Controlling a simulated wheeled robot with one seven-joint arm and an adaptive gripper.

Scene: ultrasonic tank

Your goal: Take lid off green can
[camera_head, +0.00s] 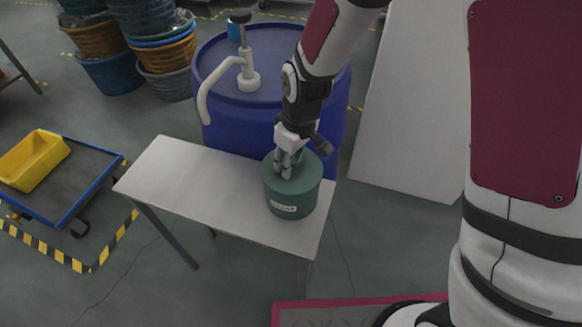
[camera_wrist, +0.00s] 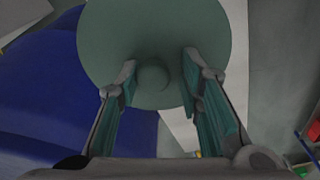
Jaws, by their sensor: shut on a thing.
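The green can (camera_head: 288,204) stands upright on the right end of a small pale table, with a white label on its side. Its round green lid (camera_head: 311,175) looks seated on top; I see no clear gap between lid and can. My gripper (camera_head: 287,174) points down over the lid. In the wrist view my gripper (camera_wrist: 160,78) has one finger on each side of the knob and is shut on it. The can body is hidden there beneath the lid.
The pale table (camera_head: 205,185) is bare left of the can. A large blue drum (camera_head: 225,110) with a white hand pump (camera_head: 247,80) stands close behind. A cart with a yellow bin (camera_head: 35,160) is at left. A pale panel (camera_head: 410,110) stands right.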

